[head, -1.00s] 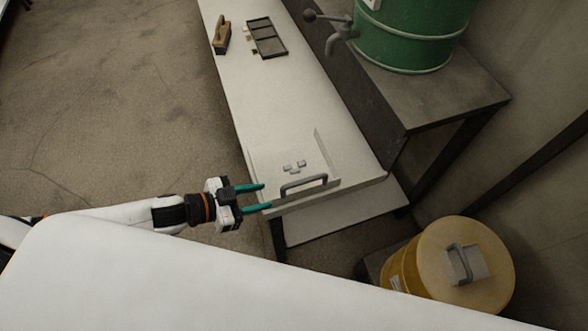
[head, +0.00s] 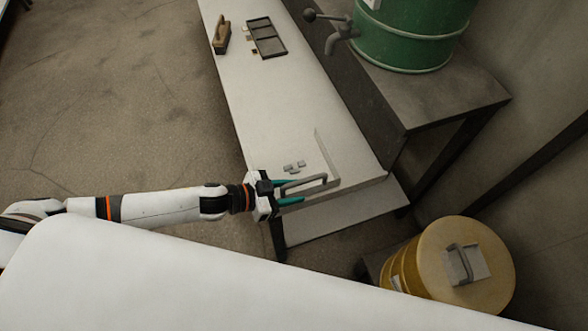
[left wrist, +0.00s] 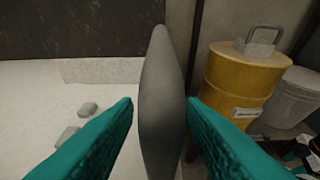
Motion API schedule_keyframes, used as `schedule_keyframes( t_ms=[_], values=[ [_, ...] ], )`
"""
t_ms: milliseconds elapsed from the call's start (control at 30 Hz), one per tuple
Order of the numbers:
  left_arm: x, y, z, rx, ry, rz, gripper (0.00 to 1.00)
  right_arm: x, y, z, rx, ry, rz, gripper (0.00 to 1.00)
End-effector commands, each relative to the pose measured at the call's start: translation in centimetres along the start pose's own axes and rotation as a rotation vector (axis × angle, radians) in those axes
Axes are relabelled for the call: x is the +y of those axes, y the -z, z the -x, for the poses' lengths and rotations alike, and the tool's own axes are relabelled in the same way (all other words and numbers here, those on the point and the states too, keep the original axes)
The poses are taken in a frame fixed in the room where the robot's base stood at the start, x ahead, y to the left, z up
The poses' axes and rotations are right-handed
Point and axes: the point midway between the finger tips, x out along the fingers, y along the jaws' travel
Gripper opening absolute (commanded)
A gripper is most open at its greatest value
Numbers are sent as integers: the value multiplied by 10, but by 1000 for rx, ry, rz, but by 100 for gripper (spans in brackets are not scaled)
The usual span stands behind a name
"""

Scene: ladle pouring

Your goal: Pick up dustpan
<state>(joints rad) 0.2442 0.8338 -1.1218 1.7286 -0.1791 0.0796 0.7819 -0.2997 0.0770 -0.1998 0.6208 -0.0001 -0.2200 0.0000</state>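A grey bar handle (head: 305,182) stands at the near end of the white table, along the edge of a pale, low-walled tray shape (head: 326,150) that looks like the dustpan. My left gripper (head: 294,191) is open at this handle, coming from the left. In the left wrist view the handle (left wrist: 160,100) stands upright between the two teal fingers (left wrist: 160,115), with narrow gaps at both sides. No clear contact shows. Much of the pale tray blends into the table. My right gripper is not in view.
Several small grey pieces (head: 294,166) lie by the handle. A brush (head: 221,38) and a dark tray (head: 267,38) lie at the table's far end. A yellow barrel (head: 408,265) with a grey handled piece (head: 466,264) and a green barrel (head: 410,35) stand at right.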

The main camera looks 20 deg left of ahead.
Motion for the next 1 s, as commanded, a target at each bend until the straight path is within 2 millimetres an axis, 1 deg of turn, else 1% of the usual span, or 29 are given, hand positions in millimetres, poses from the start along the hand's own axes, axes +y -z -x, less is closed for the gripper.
schedule_keyframes(
  t_ms=[33,100,333,567,900,1000],
  values=[
    [0,0,-6,-1,0,0,38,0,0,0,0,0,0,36],
    [0,0,-9,0,0,0,38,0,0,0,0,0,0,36],
    [0,0,-10,1,-1,1,38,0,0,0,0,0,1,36],
    [0,0,-10,1,-1,0,0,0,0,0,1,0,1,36],
    [0,-2,-9,-2,0,-2,0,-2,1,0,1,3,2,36],
    [0,-8,-7,-3,0,-3,0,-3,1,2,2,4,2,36]
  ],
)
